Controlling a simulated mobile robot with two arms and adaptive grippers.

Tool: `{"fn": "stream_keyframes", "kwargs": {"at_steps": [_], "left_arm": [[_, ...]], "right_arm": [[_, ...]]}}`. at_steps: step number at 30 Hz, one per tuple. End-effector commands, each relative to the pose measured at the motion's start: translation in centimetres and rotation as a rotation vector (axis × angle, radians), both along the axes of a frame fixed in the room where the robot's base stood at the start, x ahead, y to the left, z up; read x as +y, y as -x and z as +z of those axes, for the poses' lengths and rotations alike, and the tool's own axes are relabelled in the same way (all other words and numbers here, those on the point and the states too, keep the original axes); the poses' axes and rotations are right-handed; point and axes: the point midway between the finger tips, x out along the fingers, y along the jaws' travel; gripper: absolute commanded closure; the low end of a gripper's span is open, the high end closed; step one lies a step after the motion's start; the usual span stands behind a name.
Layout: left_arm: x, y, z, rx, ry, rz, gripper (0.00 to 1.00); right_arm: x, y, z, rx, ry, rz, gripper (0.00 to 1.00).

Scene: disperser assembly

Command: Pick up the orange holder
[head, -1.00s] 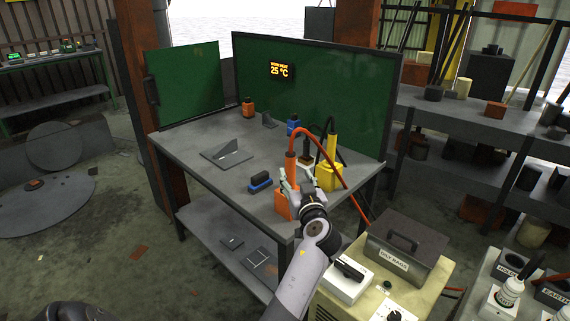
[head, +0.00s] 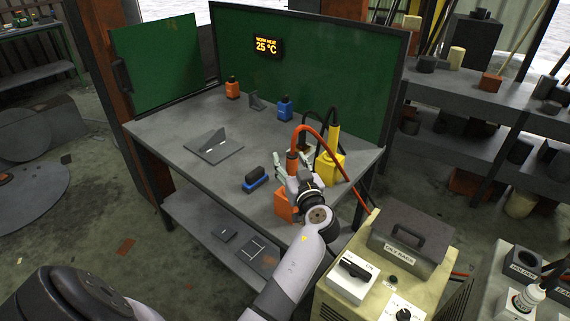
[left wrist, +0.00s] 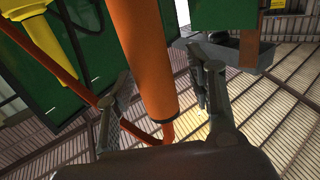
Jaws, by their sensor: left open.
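The orange holder (head: 292,162) is an upright orange cylinder with a red-orange cable looping from its top. It stands at an orange block (head: 284,207) on the front right of the table. My left gripper (head: 293,172) is at the holder with its fingers spread. In the left wrist view, the orange holder (left wrist: 142,60) rises between the two open fingers (left wrist: 160,88), with visible gaps on both sides. The gripper hides part of the block and the holder's lower end. My right gripper is not in view.
A yellow holder (head: 333,137) in a yellow block (head: 331,168) stands close on the right with a black cable. A blue-based dark block (head: 255,179) lies to the left. The machine with a handled grey lid (head: 411,240) is in front right.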

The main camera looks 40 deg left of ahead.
Motion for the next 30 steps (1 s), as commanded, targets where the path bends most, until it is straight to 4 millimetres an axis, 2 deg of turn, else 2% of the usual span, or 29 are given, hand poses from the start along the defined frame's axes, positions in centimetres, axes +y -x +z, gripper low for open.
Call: {"fn": "stream_keyframes", "kwargs": {"at_steps": [2,5,10,13,17,30], "left_arm": [[-0.2,0.0,0.0,0.001,0.001,-0.001,0.51],[-0.3,0.1,0.0,0.000,0.001,-0.001,0.51],[-0.3,0.1,0.0,-0.001,0.001,-0.001,0.52],[-0.2,0.1,0.0,-0.001,0.001,-0.001,0.58],[-0.2,0.1,0.0,-0.001,0.001,-0.001,0.67],[-0.2,0.1,0.0,-0.001,0.001,-0.001,0.96]], "right_arm": [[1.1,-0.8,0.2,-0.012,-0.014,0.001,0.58],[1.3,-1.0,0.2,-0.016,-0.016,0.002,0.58],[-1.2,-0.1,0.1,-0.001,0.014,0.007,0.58],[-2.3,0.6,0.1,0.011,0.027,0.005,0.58],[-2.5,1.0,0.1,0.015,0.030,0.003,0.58],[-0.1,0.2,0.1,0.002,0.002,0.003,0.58]]}}
